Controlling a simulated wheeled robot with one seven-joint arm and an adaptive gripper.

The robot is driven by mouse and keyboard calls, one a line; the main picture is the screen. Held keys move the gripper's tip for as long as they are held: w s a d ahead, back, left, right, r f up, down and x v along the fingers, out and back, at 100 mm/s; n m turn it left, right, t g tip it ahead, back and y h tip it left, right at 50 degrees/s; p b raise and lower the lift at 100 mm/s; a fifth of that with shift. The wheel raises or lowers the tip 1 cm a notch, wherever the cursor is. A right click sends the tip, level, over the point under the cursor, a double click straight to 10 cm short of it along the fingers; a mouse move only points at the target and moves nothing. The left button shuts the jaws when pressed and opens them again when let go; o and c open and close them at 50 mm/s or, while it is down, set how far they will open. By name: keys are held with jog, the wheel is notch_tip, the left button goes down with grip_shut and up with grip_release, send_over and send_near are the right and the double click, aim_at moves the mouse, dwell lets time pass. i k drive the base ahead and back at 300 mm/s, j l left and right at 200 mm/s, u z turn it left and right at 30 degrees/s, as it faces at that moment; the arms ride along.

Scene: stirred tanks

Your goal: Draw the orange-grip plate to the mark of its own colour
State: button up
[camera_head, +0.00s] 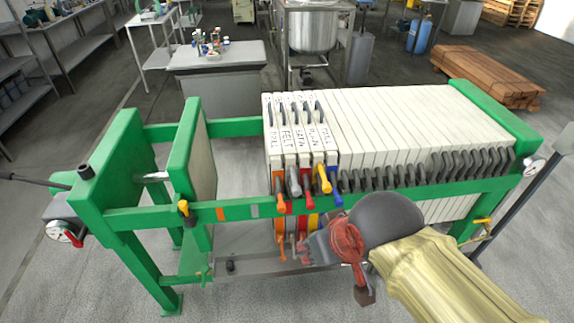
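The orange-grip plate (268,135) is the leftmost white plate of the stack in the green press. Its orange grip (278,185) hangs at the front, by the near green rail. An orange mark (221,213) is on that rail, to the left of the plate, with a gap between them. My gripper (302,249) is low in front of the rail, below and slightly right of the orange grip. Red coiled cable covers part of it. Its fingers are small and partly hidden, so I cannot tell whether they are open.
Plates with grey, red, yellow (323,179) and blue (335,193) grips stand close to the right. A grey mark (254,210) lies between the orange mark and the stack. The green follower plate (186,150) stands left, with open space before the stack. A gauge (62,235) sticks out far left.

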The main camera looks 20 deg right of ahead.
aim_at(277, 166)
jog(key=i+j+z, duration=0.1)
jog(key=j+z, duration=0.45)
jog(key=z, duration=0.25)
jog(key=j+z, duration=0.5)
jog(key=j, duration=0.45)
jog(key=k+j, duration=0.1)
jog(key=j, duration=0.5)
jog(key=j+z, duration=0.15)
jog(key=j, duration=0.4)
